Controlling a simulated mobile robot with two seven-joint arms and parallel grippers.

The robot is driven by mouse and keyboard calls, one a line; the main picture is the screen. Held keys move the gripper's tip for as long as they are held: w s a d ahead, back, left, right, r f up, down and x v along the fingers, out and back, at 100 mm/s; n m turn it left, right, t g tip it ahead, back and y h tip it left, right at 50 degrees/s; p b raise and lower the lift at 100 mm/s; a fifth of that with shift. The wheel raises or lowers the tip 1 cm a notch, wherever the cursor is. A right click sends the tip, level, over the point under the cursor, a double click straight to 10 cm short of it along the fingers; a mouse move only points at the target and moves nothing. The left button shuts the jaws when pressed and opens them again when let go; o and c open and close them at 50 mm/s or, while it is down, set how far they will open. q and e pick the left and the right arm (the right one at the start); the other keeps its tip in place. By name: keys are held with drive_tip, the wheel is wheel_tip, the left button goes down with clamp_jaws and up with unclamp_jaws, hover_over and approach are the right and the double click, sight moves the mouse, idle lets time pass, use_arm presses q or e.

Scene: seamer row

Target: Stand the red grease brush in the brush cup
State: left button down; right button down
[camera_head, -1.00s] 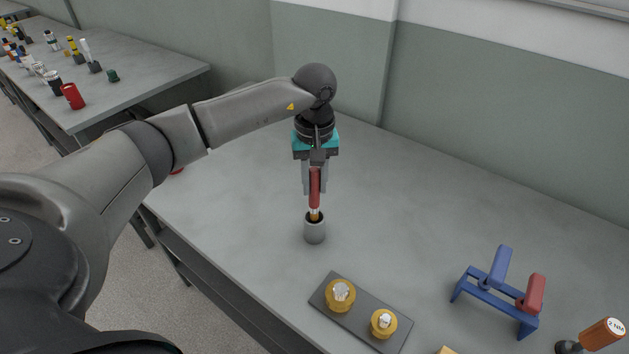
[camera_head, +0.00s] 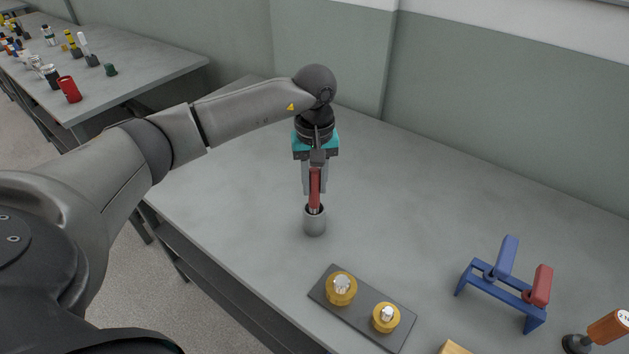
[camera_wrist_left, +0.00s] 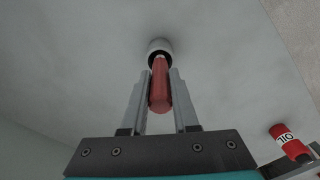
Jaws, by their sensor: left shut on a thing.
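The red grease brush (camera_head: 314,188) is upright in the jaws of my left gripper (camera_head: 314,190), which is shut on its red handle. The brush's lower end is inside the mouth of the grey brush cup (camera_head: 315,222), which stands on the table; how deep it reaches is hidden by the cup wall. In the left wrist view the red handle (camera_wrist_left: 160,88) lies between the two fingers (camera_wrist_left: 160,95), and the cup (camera_wrist_left: 159,47) shows at its far end. My right gripper is not in view.
A dark tray (camera_head: 362,309) with two yellow-based parts is in front of the cup. A blue rack (camera_head: 500,292) with blue and red handles and an orange-handled tool (camera_head: 606,328) stand at right. A red can (camera_wrist_left: 288,142) shows in the wrist view. The table behind the cup is clear.

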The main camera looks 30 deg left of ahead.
use_arm(q)
drive_tip(key=shift+f+b, duration=0.85)
drive_tip(key=shift+f, duration=0.25)
drive_tip(key=shift+f, duration=0.15)
drive_tip(key=c, duration=0.6)
unclamp_jaws()
wheel_tip(320, 180, up, 15)
drive_tip(key=shift+r, duration=0.15)
drive_tip(key=shift+s, duration=0.1)
